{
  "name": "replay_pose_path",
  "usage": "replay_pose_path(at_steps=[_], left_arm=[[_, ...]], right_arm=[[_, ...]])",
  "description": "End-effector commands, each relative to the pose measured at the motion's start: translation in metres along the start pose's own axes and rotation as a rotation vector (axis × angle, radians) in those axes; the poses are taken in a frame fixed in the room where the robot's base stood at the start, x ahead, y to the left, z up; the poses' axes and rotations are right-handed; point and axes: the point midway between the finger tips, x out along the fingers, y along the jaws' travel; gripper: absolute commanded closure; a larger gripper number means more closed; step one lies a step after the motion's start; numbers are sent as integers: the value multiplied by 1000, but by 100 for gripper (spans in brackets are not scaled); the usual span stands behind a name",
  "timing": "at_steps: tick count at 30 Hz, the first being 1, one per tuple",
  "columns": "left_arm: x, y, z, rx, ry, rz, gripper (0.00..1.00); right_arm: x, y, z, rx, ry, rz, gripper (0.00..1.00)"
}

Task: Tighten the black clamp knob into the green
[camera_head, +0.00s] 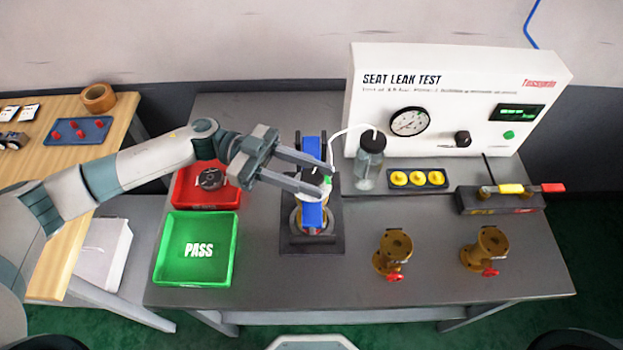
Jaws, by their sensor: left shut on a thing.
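The clamp fixture stands mid-table on a dark base plate (298,243), with a blue bar (312,217) and a brass-coloured valve part beneath it. A round white dial with a green patch (327,181) shows at the top of the clamp. My left gripper (324,184) reaches in from the left, its two long fingers closed at the clamp's top beside the green patch. The black clamp knob is between the fingertips and almost wholly hidden by them. I cannot read any pointer against the green. My right gripper is not in view.
A green PASS tray (232,262) and a red tray (180,202) holding a dark round part lie left. A bottle (370,165) with a tube, the leak test panel (450,85) and a yellow-knob tray (391,187) stand behind. Two brass valves (393,250) (487,247) stand right.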

Motion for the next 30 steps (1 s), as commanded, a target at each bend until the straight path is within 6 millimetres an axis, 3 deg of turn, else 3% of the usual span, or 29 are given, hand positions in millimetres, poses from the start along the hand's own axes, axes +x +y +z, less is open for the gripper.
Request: replay_pose_path(at_steps=[7, 23, 24, 25, 30], left_arm=[[0, -1, 1, 2, 0, 108, 89], [0, 0, 0, 0, 0, 139, 89], [0, 0, 0, 0, 0, 138, 57], [0, 0, 0, 0, 0, 138, 50], [0, 0, 0, 0, 0, 138, 48]], right_arm=[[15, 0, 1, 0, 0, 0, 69], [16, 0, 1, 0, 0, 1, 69], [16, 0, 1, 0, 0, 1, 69], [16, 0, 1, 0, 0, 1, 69], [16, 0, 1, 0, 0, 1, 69]])
